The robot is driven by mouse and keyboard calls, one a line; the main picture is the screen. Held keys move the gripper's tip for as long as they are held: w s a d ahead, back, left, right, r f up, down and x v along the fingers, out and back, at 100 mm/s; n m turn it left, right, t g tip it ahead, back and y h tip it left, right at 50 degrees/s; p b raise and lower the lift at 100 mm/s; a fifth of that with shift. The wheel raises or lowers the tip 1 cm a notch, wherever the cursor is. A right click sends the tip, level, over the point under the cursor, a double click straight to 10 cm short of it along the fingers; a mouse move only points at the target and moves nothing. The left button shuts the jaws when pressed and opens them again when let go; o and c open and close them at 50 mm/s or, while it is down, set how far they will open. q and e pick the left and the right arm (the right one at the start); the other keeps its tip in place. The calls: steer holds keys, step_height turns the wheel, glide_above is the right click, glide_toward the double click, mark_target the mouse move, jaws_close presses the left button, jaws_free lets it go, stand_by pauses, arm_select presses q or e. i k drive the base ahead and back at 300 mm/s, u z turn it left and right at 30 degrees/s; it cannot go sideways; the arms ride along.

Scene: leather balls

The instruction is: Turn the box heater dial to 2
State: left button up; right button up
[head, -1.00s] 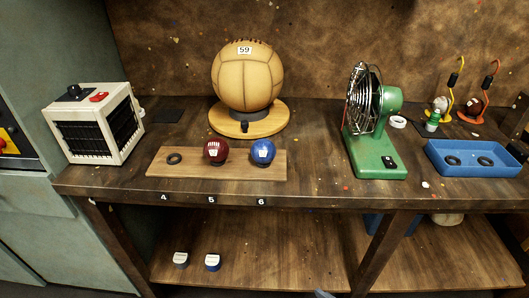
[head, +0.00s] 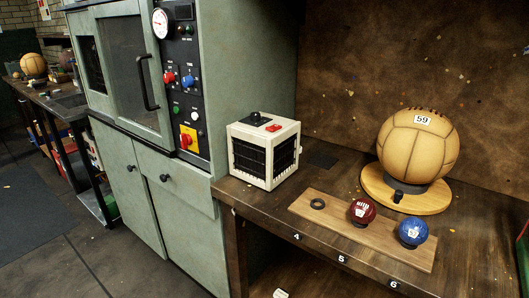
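The box heater (head: 263,150) is a cream cube with dark grilles. It stands at the left end of the wooden workbench (head: 322,262). Its black dial (head: 256,117) is on the top face, beside a red switch (head: 274,127). The dial's setting is too small to read. Neither of my grippers is in view.
A wooden board (head: 330,218) with a ring, a red ball (head: 362,210) and a blue ball (head: 413,231) lies right of the heater. A large tan ball (head: 418,146) sits on a round stand behind. A green oven cabinet (head: 125,75) adjoins the bench; open floor (head: 60,225) lies left.

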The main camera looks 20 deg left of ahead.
mark_target(255, 117)
steer(key=k, duration=0.65)
steer(key=u, duration=0.75)
steer(key=i, duration=1.05)
steer(key=u, duration=0.4)
